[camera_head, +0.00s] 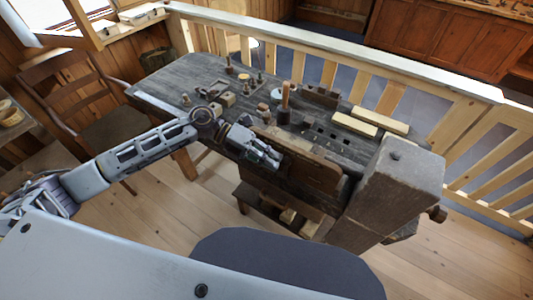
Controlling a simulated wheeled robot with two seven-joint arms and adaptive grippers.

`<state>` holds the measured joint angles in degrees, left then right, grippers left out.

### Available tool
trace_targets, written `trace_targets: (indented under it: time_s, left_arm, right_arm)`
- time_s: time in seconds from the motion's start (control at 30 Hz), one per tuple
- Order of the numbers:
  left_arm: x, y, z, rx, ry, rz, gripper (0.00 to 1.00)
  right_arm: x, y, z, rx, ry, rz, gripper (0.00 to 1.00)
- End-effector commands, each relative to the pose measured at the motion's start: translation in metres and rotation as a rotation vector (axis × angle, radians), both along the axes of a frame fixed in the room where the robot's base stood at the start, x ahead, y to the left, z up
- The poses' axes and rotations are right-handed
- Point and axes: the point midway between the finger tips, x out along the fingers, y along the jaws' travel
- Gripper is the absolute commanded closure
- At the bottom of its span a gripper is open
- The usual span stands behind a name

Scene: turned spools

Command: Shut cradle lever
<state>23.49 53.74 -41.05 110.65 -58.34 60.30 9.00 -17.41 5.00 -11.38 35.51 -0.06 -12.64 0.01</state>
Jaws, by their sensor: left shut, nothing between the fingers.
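My left arm reaches in from the left over the dark wooden workbench (165,82). My left gripper (271,158) is shut and empty at the bench's near edge, by the dark wooden vise board (312,172). Several small turned wooden pieces stand on the bench, such as one at the back (229,66) and one nearer the left end (186,100). A taller orange-brown upright piece (285,96) stands behind my gripper. I cannot make out for sure which part is the cradle or its lever; my arm and gripper hide some of the bench. My right gripper is out of view.
A thick wooden post (395,190) rises at the bench's right end. Two pale wood blocks (370,119) lie on the bench near it. A pale railing (330,55) runs behind. A chair (88,105) stands at left.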

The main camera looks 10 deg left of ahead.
Motion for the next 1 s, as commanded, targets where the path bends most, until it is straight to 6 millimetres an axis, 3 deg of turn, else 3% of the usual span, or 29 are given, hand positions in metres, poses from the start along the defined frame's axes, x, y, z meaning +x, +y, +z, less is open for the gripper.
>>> trace_targets:
  time_s: [0.3,0.6,1.0]
  left_arm:
    - [-0.009,-0.024,0.006,0.003,-0.001,-0.001,1.00]
    - [-0.018,-0.049,0.005,0.002,-0.001,-0.002,1.00]
    - [-0.022,-0.061,0.002,0.002,0.000,-0.001,1.00]
  right_arm:
    - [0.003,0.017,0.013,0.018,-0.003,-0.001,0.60]
    - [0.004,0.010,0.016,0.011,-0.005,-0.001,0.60]
    - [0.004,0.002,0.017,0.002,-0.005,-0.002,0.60]
